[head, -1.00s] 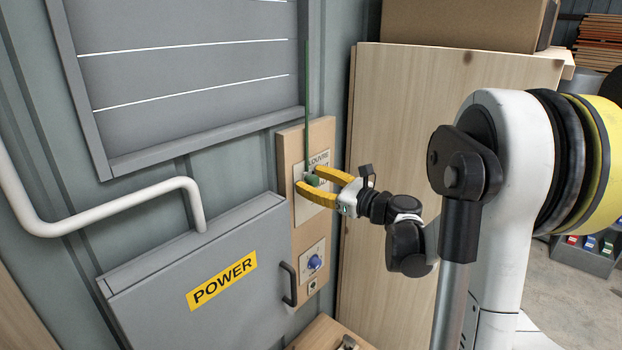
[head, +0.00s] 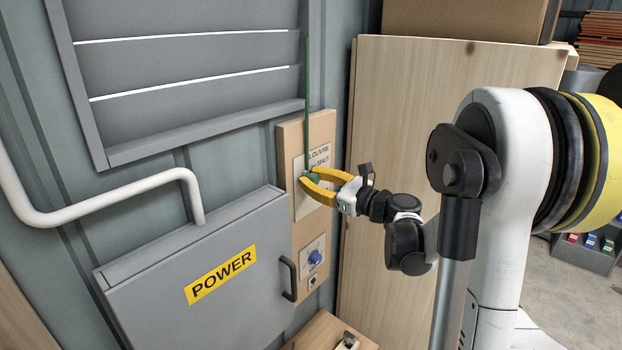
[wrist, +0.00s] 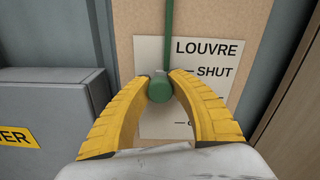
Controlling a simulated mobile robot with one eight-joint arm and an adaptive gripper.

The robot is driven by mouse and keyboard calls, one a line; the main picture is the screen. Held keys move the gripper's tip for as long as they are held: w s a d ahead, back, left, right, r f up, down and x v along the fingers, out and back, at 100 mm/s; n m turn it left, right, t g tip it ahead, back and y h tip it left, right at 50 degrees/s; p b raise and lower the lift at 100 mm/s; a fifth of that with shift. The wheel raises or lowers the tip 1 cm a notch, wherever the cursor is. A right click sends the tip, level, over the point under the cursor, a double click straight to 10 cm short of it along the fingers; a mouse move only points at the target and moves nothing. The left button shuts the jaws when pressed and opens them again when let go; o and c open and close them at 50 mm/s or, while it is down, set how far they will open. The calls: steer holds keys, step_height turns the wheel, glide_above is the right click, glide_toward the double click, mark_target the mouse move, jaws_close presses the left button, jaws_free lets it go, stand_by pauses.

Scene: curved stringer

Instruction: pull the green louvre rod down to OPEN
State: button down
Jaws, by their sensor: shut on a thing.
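The green louvre rod (head: 307,110) hangs upright in front of a wooden board and ends in a green knob (wrist: 160,87). My gripper (head: 310,178) has yellow fingers, and in the wrist view its fingertips (wrist: 160,78) are closed on both sides of the knob. A white label (wrist: 205,60) behind the rod reads LOUVRE and SHUT; its lower word is mostly hidden by my right finger. The knob sits a little below the SHUT line. The grey louvre (head: 185,60) at upper left has tilted slats with light gaps.
A grey POWER box (head: 195,265) stands left of the board, with a black handle (head: 289,279). A blue knob (head: 315,257) is on a plate below the label. A white pipe (head: 110,200) runs at left. A tall wooden panel (head: 440,130) stands to the right.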

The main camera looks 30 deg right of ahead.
step_height(320, 180, down, 9)
steer(key=b, duration=0.7)
steer(key=shift+f, duration=0.1)
steer(key=shift+s, duration=0.1)
steer(key=c, duration=1.1)
jaws_free()
steer(key=shift+c, duration=0.2)
glide_toward(304, 204)
steer(key=v, duration=0.4)
steer(key=shift+s+d, duration=0.1)
steer(key=shift+s, duration=0.2)
